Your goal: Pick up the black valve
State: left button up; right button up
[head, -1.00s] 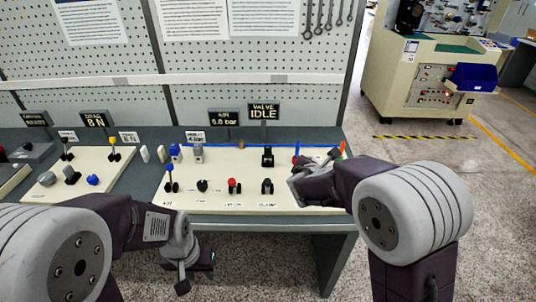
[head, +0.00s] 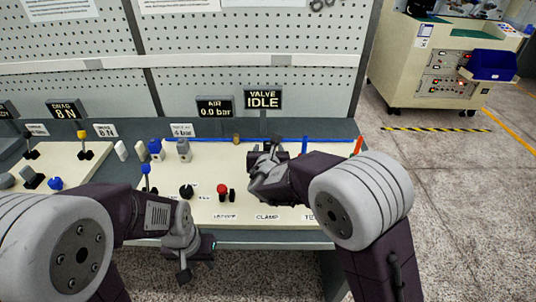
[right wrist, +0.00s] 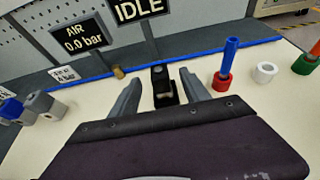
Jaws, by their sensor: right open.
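The black valve (right wrist: 164,92) stands upright on the cream panel (right wrist: 235,115), under the sign reading IDLE. In the right wrist view it shows between the two grey fingers of my right gripper. The fingers are open, with a gap on each side of the valve. In the head view my right gripper (head: 264,163) is over the valve's place and hides most of it. My left gripper (head: 191,262) hangs low in front of the panel's front edge, away from the valve. Its jaws are too unclear to read.
A blue peg in a red collar (right wrist: 224,74), a white ring (right wrist: 265,72) and a green collar (right wrist: 305,64) stand right of the valve. A small brass fitting (right wrist: 118,72) and grey and blue blocks (right wrist: 40,106) are left. Two signs and a pegboard (head: 260,95) stand behind.

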aim_at(269, 146)
jog(key=shift+x, duration=1.2)
jog(key=shift+w+f, duration=0.2)
jog(key=shift+w, duration=0.35)
jog(key=p+x, duration=0.1)
jog(key=x, duration=0.3)
jog(key=shift+w+a+f, duration=0.1)
jog(key=shift+w+f, duration=0.15)
jog(key=shift+w, duration=0.05)
jog(key=shift+w+f, duration=0.1)
jog(key=shift+w, duration=0.1)
jog(key=shift+s, duration=0.1)
jog(key=c, duration=0.5)
grip_shut()
